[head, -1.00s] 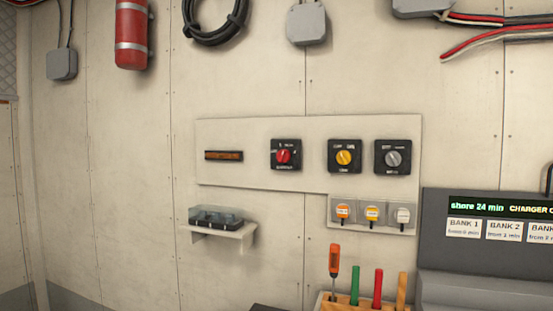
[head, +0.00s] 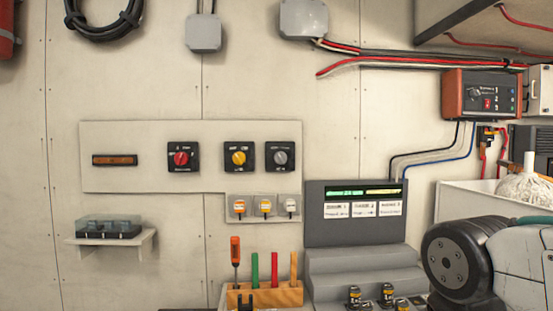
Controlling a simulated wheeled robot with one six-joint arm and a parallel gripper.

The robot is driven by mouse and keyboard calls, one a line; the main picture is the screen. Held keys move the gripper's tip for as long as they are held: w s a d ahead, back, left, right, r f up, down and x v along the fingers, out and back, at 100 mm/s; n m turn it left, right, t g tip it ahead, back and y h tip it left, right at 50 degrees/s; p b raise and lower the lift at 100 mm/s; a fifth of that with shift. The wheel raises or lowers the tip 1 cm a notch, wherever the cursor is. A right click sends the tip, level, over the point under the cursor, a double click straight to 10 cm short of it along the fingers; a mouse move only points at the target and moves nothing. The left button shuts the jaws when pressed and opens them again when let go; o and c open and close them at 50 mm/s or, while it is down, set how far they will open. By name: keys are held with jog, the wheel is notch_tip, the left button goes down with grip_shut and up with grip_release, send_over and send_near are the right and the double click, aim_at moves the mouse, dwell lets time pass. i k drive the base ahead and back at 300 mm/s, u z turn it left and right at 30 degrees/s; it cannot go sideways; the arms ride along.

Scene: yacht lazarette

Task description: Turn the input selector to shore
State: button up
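Three rotary selectors on dark square plates sit in a row on a pale wall panel (head: 140,180): one with a red knob (head: 181,158), one with a yellow knob (head: 239,158) and one with a grey knob (head: 280,158). Their lettering is too small to read, so I cannot tell which is the input selector or where each points. A grey console (head: 354,236) at lower right has a lit green and yellow display (head: 350,193) above white cards. My gripper is not in view; only part of my arm shows at the lower right.
Orange, yellow and white tagged pieces hang under the panel on a small plate (head: 252,217). A wooden block (head: 285,297) holds several coloured tools. A small shelf (head: 82,240) bears a clear-lidded case (head: 108,227). An orange-sided box (head: 482,95) and cables are at right.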

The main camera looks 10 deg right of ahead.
aim_at(280, 157)
jog(key=k, duration=0.65)
jog(key=u, duration=0.65)
jog(key=i, duration=1.35)
jog(key=z, duration=0.4)
